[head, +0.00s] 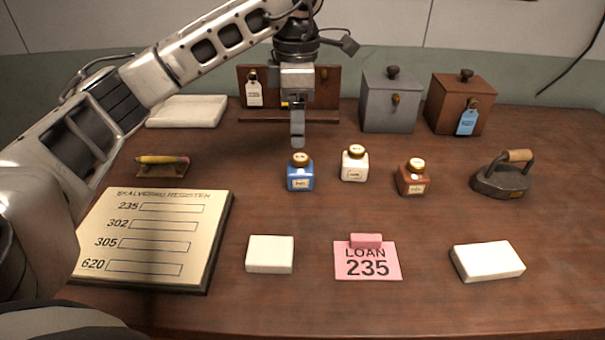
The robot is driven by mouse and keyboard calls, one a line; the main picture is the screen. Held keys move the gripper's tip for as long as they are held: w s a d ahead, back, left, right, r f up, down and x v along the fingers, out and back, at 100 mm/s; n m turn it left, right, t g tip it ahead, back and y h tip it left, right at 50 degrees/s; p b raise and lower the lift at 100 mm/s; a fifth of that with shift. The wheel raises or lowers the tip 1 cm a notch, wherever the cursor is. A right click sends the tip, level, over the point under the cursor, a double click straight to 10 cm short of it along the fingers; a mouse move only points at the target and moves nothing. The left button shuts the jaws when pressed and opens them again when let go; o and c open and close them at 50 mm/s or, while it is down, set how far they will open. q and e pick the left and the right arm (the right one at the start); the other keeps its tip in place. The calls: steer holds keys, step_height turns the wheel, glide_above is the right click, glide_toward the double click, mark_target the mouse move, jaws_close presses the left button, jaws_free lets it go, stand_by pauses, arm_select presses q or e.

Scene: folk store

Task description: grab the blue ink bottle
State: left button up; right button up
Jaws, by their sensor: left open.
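The blue ink bottle (300,178) stands upright on the wooden table, left of the other two bottles. It has a brown cap and a pale label. My left gripper (298,138) points down just above and behind the bottle's cap, with its fingers seen nearly edge-on. It is open, holds nothing, and appears apart from the bottle. My right gripper is not in view.
A white bottle (354,165) and a brown bottle (412,181) stand to the right. An iron (503,178), a register board (155,238), a pink loan card (367,265) and white blocks (270,254) lie around. Boxes (388,103) stand behind. Table before the blue bottle is clear.

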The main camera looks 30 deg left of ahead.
mark_target(298, 157)
arm_select(q)
step_height(298, 157, down, 5)
steer(key=shift+f, duration=0.1)
steer(key=shift+w+f+p, duration=0.15)
steer(key=shift+f+p, duration=0.05)
steer(key=shift+f, duration=1.35)
steer(key=shift+w+f+p, duration=0.1)
steer(key=shift+f+p, duration=0.05)
steer(key=shift+f, duration=1.4)
steer(key=c, duration=1.1)
